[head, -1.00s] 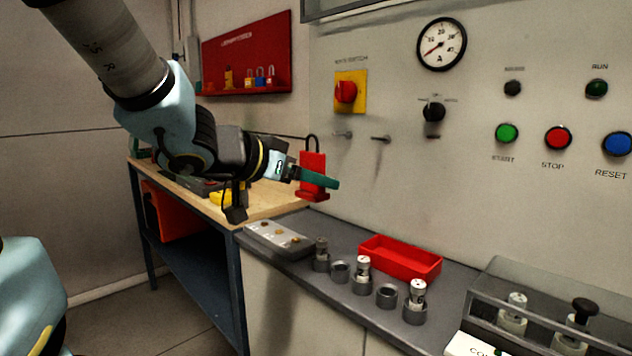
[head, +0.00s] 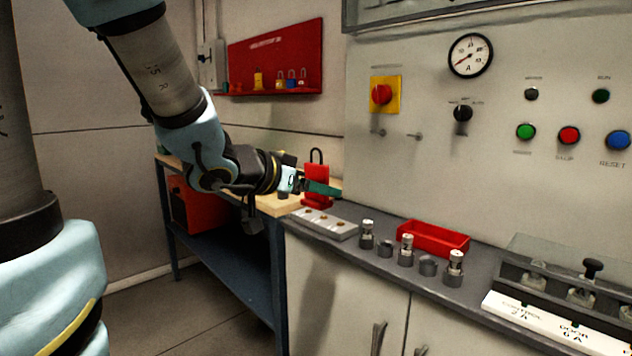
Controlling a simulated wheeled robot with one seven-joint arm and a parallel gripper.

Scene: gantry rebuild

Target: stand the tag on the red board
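The red tag (head: 317,173) has a dark loop on top and a small foot at its bottom. It is upright in my gripper (head: 322,188), whose green fingers cross its lower part and appear shut on it. The exact grip is partly hidden by the fingers. In the picture, gripper and tag are over the far left end of the grey counter and the wooden bench edge. The red board (head: 250,62) hangs on the back wall, left of and beyond the gripper. Its bottom ledge (head: 240,94) carries several small padlocks, with bare ledge between some.
The wooden bench (head: 272,206) stands below the board. On the grey counter (head: 385,262) are a light block (head: 325,224), several metal fittings, a red tray (head: 433,238) and a clear-covered case (head: 560,262). A control panel (head: 500,190) rises behind the counter.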

